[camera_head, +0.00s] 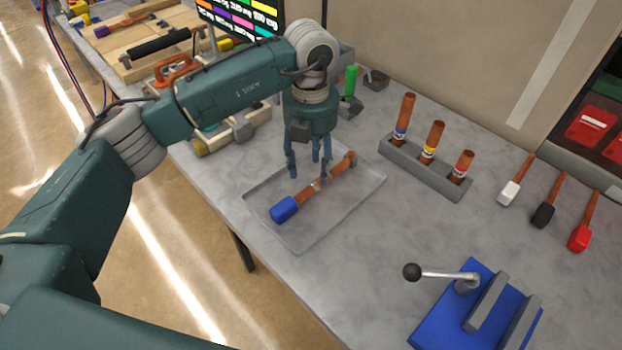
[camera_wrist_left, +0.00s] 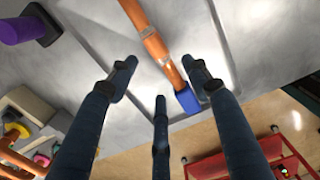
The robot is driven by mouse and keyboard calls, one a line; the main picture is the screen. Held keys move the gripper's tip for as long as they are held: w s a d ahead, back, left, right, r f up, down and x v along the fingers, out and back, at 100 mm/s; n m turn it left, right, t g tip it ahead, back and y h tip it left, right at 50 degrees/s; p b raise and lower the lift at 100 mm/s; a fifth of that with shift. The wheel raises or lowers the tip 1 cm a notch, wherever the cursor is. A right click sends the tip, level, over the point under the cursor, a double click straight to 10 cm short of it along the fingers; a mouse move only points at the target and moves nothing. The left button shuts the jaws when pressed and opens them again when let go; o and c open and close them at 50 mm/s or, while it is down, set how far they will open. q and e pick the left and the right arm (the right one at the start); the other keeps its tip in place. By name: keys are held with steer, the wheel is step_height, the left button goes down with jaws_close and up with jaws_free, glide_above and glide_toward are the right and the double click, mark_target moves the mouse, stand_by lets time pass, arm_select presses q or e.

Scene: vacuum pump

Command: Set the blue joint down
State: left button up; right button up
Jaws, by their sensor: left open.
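The blue joint (camera_head: 285,208) is a copper pipe with a blue end. It lies in the shallow grey tray (camera_head: 310,240) in the head view, running from the blue end at front left to the copper end at back right. In the left wrist view the joint (camera_wrist_left: 152,42) lies beyond the fingers, its blue end toward the lower right. My left gripper (camera_head: 308,172) is above the tray, over the joint's middle to far part. Its three fingers (camera_wrist_left: 160,95) are spread open with nothing between them. The right gripper is not in view.
A grey rack (camera_head: 425,167) with three copper pipes stands right of the tray. Brushes or mallets (camera_head: 543,213) lie further right. A blue clamp with a lever (camera_head: 470,310) is at the front. Wooden boards and tools (camera_head: 150,45) fill the back left. The table between is clear.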

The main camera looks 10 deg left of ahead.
mark_target(311, 183)
arm_select(q)
step_height(311, 183, up, 7)
steer(key=b, duration=0.1)
steer(key=shift+f, duration=0.15)
stand_by(0.3)
